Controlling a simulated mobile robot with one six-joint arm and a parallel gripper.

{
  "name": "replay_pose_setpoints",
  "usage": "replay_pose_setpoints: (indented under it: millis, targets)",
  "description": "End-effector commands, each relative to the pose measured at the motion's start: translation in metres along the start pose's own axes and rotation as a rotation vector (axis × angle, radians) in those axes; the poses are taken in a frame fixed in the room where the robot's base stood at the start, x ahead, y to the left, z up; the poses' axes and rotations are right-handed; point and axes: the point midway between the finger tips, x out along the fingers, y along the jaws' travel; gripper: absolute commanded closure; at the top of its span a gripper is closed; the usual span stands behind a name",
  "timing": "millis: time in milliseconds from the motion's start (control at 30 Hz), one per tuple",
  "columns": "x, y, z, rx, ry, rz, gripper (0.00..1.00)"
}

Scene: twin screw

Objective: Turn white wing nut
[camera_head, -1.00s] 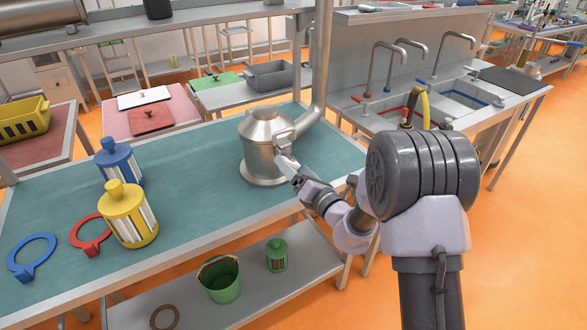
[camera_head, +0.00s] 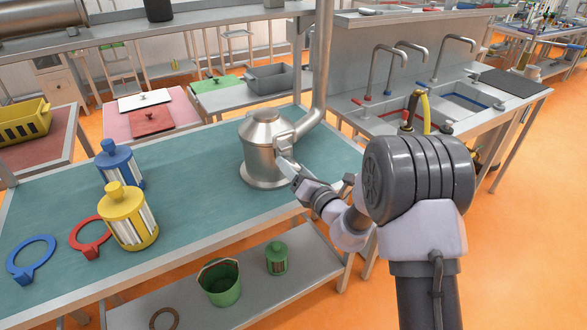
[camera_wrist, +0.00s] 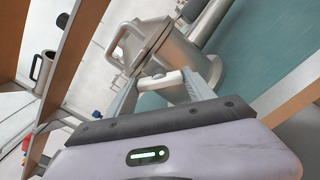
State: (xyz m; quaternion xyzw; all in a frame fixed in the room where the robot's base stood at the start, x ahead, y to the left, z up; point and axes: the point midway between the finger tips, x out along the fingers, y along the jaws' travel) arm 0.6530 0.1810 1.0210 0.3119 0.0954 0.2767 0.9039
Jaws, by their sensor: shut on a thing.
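A steel housing (camera_head: 258,155) with a domed top and a pipe at its right stands on the teal-topped table (camera_head: 195,195). My gripper (camera_head: 283,161) is at the front right side of this housing. In the wrist view, the white wing nut (camera_wrist: 160,81) lies between the two fingers of my gripper (camera_wrist: 162,88), against the housing (camera_wrist: 150,48). The fingers are shut on it. In the head view the wing nut is hidden by the fingers.
A yellow canister (camera_head: 127,218) and a blue canister (camera_head: 119,165) stand left on the table, near a red ring (camera_head: 91,237) and a blue ring (camera_head: 31,260). A lower shelf holds a green bucket (camera_head: 219,284). A sink unit (camera_head: 440,100) stands behind right.

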Motion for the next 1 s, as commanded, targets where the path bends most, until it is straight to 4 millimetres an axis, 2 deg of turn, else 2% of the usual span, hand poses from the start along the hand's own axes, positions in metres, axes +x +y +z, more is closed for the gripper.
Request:
replay_pose_setpoints:
  millis: [700,1000]
  targets:
    - [-0.0003,-0.0011,-0.0016,-0.505,0.001,0.0,0.79]
    - [-0.0003,-0.0008,-0.0011,-0.639,0.001,-0.001,0.79]
